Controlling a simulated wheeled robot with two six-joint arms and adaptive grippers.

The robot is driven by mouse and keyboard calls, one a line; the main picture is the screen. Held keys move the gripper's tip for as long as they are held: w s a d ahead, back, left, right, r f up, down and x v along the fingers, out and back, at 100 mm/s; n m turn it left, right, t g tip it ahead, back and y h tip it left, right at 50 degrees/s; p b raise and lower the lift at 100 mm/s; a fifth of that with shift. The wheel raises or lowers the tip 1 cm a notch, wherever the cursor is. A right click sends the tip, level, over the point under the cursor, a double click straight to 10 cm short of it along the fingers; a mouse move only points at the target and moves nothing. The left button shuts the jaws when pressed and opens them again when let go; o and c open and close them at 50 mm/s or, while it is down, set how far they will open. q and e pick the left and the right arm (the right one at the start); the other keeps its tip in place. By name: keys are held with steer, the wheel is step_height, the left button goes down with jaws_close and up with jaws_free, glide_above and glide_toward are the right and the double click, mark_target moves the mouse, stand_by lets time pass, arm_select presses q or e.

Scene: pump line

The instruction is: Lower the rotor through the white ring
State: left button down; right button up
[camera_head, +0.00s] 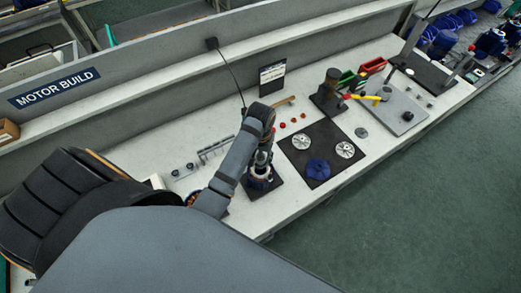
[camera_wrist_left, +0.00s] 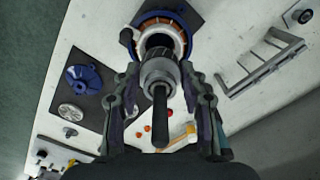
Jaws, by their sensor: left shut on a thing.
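My left gripper (camera_head: 263,158) reaches in over the bench; in the wrist view (camera_wrist_left: 160,85) its two fingers are shut on the grey rotor (camera_wrist_left: 158,72). The rotor's dark shaft points toward the wrist camera. Its far end overlaps the dark opening of the blue motor housing (camera_wrist_left: 182,45). A white ring with copper-coloured parts (camera_wrist_left: 145,28) lines that opening. In the head view the housing (camera_head: 259,184) stands on a dark plate below the gripper. I cannot tell whether the rotor's far end is above or inside the ring. My right gripper is not in view.
A dark mat (camera_head: 320,180) to the right holds a blue finned cover (camera_head: 318,169) and two silver discs. A grey rack (camera_head: 214,150) stands to the left. Small red parts (camera_head: 282,126) lie behind the mat. A dark press-like device (camera_head: 328,92) stands further right.

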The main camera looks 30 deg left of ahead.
arm_select(q)
steer(key=shift+f, duration=0.95)
stand_by(0.7)
steer(key=shift+f, duration=0.1)
stand_by(0.4)
steer(key=shift+f+b, duration=0.8)
steer(key=shift+f, duration=0.8)
steer(key=c, duration=0.7)
jaws_free()
steer(key=shift+o, duration=0.2)
steer(key=shift+o, duration=1.2)
steer(key=shift+f, duration=0.1)
